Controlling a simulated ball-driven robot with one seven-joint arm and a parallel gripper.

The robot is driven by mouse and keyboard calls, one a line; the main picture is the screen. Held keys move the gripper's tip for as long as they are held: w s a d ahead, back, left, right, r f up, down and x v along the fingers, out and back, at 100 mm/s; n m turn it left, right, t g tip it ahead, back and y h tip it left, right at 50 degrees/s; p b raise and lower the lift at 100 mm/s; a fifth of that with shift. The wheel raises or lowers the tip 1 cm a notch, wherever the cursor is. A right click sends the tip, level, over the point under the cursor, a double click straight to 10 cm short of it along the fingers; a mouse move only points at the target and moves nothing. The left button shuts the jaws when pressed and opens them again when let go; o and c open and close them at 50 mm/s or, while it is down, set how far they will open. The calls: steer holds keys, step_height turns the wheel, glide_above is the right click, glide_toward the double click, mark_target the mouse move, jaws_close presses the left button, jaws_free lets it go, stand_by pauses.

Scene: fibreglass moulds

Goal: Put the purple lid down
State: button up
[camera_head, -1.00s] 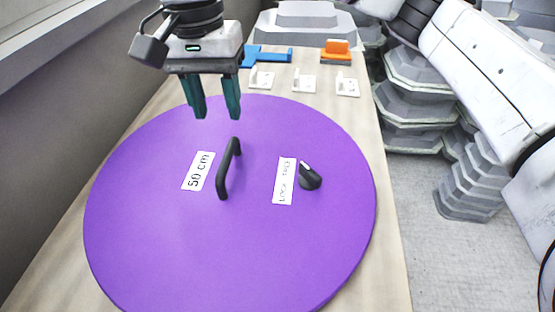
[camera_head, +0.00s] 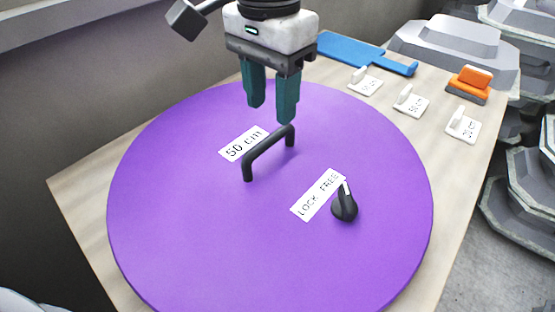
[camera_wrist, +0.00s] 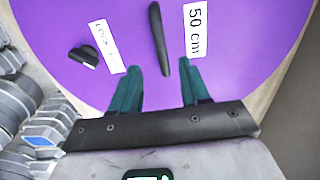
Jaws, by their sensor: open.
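The round purple lid (camera_head: 200,240) lies flat on a light wooden table. It has a black bar handle (camera_head: 268,150), a "50 cm" label, a "LOCK FREE" label and a black knob (camera_head: 344,205). My gripper (camera_head: 271,112) is open and empty above the lid, behind the handle in the head view. In the wrist view, the fingers of my gripper (camera_wrist: 160,70) point towards the near end of the handle (camera_wrist: 159,40), with the lid (camera_wrist: 225,75) beneath. The fingers appear apart from the handle. What lies under the lid is hidden.
Along the far right of the table (camera_head: 75,185) are a blue flat tool (camera_head: 360,52), several small white labelled hooks (camera_head: 410,100) and an orange-topped block (camera_head: 468,83). Grey stacked moulds (camera_head: 455,45) stand behind. A dark wall (camera_head: 60,110) runs along the left.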

mark_target(269, 138)
steer(key=shift+a+f, duration=0.15)
steer(key=shift+f, duration=3.35)
jaws_close()
steer(key=shift+r, duration=0.1)
